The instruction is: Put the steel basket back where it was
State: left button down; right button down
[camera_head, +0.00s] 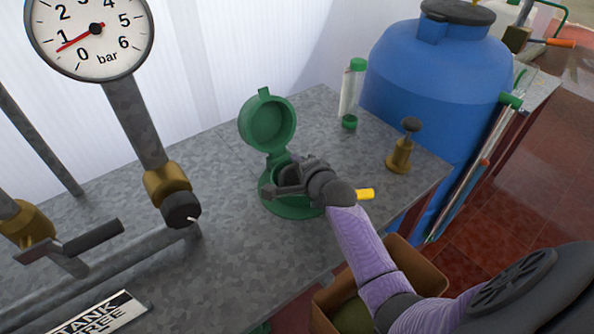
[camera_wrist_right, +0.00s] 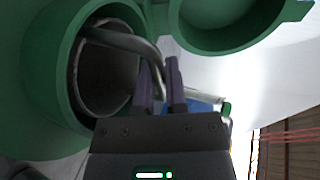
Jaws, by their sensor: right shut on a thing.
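The green strainer housing (camera_head: 292,208) stands on the grey bench, its round lid (camera_head: 268,125) swung up and open. My right gripper (camera_head: 283,190) is over the housing's mouth. In the right wrist view, the steel basket (camera_wrist_right: 105,75) sits inside the green housing (camera_wrist_right: 45,75). Its bent handle (camera_wrist_right: 135,43) curves out to my right gripper (camera_wrist_right: 162,75), whose fingers are shut on it. How deep the basket sits I cannot tell. In the head view my gripper mostly hides the basket. My left gripper is not in view.
A pressure gauge (camera_head: 92,35) and pipework with valves stand at the left. A clear tube with a green cap (camera_head: 357,65) and a brass valve (camera_head: 400,155) are behind. A blue tank (camera_head: 430,70) stands beyond the bench. A brown box (camera_head: 425,265) is below the front edge.

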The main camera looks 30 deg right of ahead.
jog(key=shift+f, duration=0.15)
jog(key=c, duration=1.1)
grip_release()
jog(key=shift+f, duration=0.1)
jog(key=o, duration=0.4)
jog(key=p+v, duration=0.5)
jog(key=v, duration=0.6)
jog(key=shift+s+r, duration=0.1)
jog(key=shift+r, duration=0.2)
jog(key=shift+s, duration=0.4)
